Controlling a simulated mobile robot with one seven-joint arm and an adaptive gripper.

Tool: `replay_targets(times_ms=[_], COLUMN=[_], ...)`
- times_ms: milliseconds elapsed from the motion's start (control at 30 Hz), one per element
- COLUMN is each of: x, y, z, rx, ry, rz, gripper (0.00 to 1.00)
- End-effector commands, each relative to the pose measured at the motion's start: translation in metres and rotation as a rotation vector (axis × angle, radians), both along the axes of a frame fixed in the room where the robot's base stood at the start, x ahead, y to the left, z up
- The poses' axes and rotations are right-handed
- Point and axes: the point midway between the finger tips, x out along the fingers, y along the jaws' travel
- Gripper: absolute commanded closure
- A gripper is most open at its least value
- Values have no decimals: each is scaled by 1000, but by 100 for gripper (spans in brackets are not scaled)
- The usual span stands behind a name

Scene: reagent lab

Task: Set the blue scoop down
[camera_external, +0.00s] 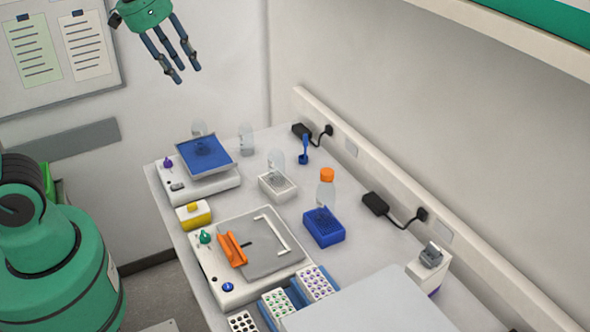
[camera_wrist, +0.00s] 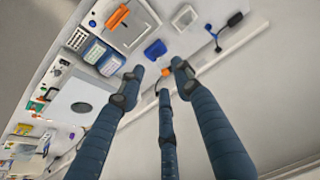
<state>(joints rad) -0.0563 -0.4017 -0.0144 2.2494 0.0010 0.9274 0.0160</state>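A small blue item that looks like the scoop (camera_external: 304,148) is at the back of the bench in the external view, beside a black power adapter. Its narrow part points up and its lower end appears to meet the bench top. A blue item, likely the same one, shows near the top of the wrist view (camera_wrist: 235,19). My gripper (camera_external: 180,74) is high at the upper left, well above the bench and apart from the scoop. Its three fingers are spread, with nothing between them; they also fill the middle of the wrist view (camera_wrist: 160,73).
The bench holds a blue-topped device (camera_external: 206,152), a small white tray (camera_external: 277,193), an orange-capped bottle (camera_external: 326,190), a blue box (camera_external: 323,229) and a device with an orange bar (camera_external: 232,249). Vial racks (camera_external: 276,306) stand in front. Bare bench surrounds the scoop's front side.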

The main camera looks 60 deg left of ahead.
Motion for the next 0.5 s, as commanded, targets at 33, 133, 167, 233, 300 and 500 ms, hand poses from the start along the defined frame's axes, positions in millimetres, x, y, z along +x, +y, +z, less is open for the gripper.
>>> replay_targets(times_ms=[33, 133, 167, 233, 300, 500], x=[-14, -38, -45, -61, -77, -112], y=[-3, -8, -10, -13, -16, -22], z=[0, -3, -5, -8, -13, -26], rx=[0, -1, -1, -1, -2, -4], ry=[-13, -31, -37, -50, -64, -95], rz=[-5, -12, -14, -19, -25, -36], gripper=[66, 66, 66, 66, 66, 66])
